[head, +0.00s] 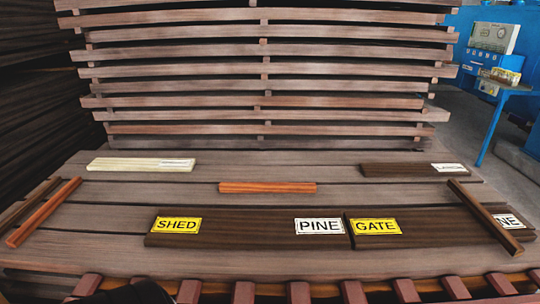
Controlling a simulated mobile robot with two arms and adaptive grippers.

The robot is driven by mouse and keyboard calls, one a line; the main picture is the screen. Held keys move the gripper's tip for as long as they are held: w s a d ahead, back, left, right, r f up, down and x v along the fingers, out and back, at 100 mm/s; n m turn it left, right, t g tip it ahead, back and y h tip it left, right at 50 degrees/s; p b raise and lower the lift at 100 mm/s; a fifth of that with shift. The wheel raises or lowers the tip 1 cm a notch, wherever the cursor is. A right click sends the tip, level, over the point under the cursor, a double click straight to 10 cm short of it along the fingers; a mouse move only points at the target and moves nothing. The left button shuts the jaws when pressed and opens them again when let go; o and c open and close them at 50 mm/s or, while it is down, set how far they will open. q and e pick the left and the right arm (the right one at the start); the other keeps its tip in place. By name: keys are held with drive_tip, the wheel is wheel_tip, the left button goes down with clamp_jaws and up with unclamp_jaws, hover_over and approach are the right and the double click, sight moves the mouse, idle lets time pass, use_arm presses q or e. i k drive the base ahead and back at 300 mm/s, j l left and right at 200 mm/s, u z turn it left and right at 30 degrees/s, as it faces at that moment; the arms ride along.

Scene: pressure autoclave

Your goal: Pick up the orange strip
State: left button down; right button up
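A short orange strip (267,187) lies flat across the middle of the plank deck in the head view. A second, longer orange-brown strip (43,212) lies slanted at the deck's left side, beside a darker brown strip (27,202). Nothing holds either orange strip. A dark shape at the bottom edge, left of centre, may be part of me, but no gripper fingers can be made out. Neither gripper can be seen.
Dark boards with SHED (176,225), PINE (319,226) and GATE (376,227) labels lie in front. A dark strip (486,217) slants at right. A pale board (141,165) and a LARCH board (397,170) lie behind. Stacked slats (264,101) close the back.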

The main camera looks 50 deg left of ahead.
sight(224, 187)
drive_tip(key=u, duration=1.6)
